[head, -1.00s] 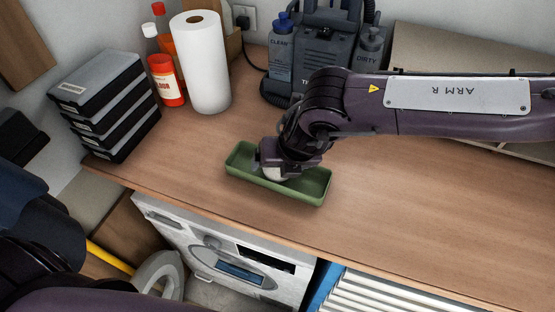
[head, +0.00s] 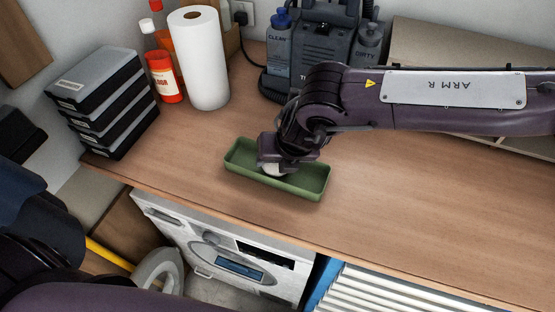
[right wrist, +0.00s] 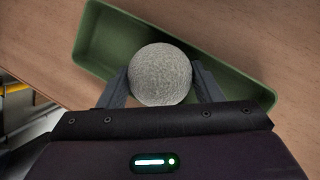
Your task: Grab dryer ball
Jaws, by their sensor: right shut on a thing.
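The dryer ball (right wrist: 160,74) is a light grey, fuzzy-looking sphere. In the right wrist view it sits between the two fingers of my right gripper (right wrist: 162,88), which is shut on it. In the head view a pale part of the ball (head: 272,170) shows below my right gripper (head: 278,168), over the green tray (head: 312,190). The tray is long and shallow, and also shows in the right wrist view (right wrist: 100,40). I cannot tell whether the ball still touches the tray floor. My left gripper is not in view.
The wooden counter (head: 420,220) is clear to the right and in front. A washing machine (head: 225,250) is below the counter's edge.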

